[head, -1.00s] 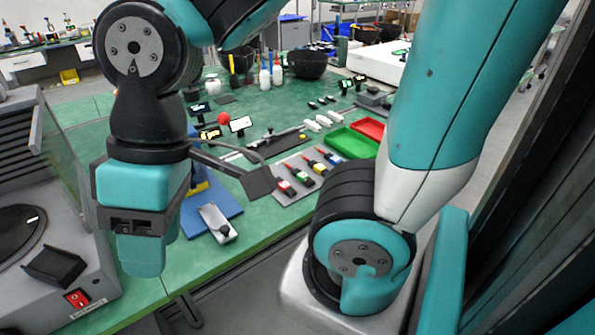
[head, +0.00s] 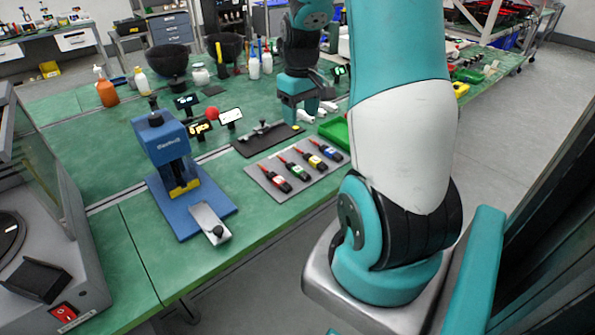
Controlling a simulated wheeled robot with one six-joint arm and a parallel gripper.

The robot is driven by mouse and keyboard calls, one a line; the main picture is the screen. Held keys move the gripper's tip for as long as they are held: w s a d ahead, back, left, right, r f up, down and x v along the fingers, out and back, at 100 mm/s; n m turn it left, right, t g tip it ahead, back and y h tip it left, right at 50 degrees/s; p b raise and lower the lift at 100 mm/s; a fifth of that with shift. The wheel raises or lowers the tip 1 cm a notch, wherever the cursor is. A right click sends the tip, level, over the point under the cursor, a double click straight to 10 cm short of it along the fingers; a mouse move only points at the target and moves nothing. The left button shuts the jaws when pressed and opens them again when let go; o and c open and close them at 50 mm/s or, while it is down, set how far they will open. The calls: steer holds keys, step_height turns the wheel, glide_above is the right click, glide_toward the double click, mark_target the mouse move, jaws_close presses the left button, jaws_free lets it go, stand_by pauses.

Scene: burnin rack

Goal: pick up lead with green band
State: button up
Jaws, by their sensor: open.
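The lead with the green band (head: 301,172) lies on a grey mat (head: 258,172) on the green workbench. It is in a row with a red-banded lead (head: 283,185) to its left, and a yellow-banded lead (head: 317,162) and a blue-banded lead (head: 331,153) to its right. All have thin red tips pointing up and left. My gripper (head: 299,117) is open, pointing down, beyond the mat and apart from the leads. It partly covers some white pieces behind it.
A blue press (head: 165,145) on a blue base stands left of the mat. A dark tray with a metal tool (head: 262,136) lies behind it. A green bin (head: 335,131) is at the right. Small displays (head: 230,116) and a red ball (head: 212,113) stand further back.

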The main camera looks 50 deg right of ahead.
glide_above(297, 168)
steer(key=s, duration=0.1)
step_height(297, 168, down, 12)
steer(key=shift+s+r+p, duration=0.1)
steer(key=shift+p, duration=0.2)
steer(key=shift+w+f+p, duration=0.15)
steer(key=shift+w+f, duration=0.05)
steer(key=shift+f, duration=0.7)
steer(key=shift+w+f+p, duration=0.2)
steer(key=shift+f, duration=0.7)
steer(key=shift+w+f+p, duration=0.15)
steer(key=shift+w+f, duration=0.05)
steer(key=shift+f, duration=0.7)
steer(key=shift+c, duration=0.4)
steer(key=c, duration=0.9)
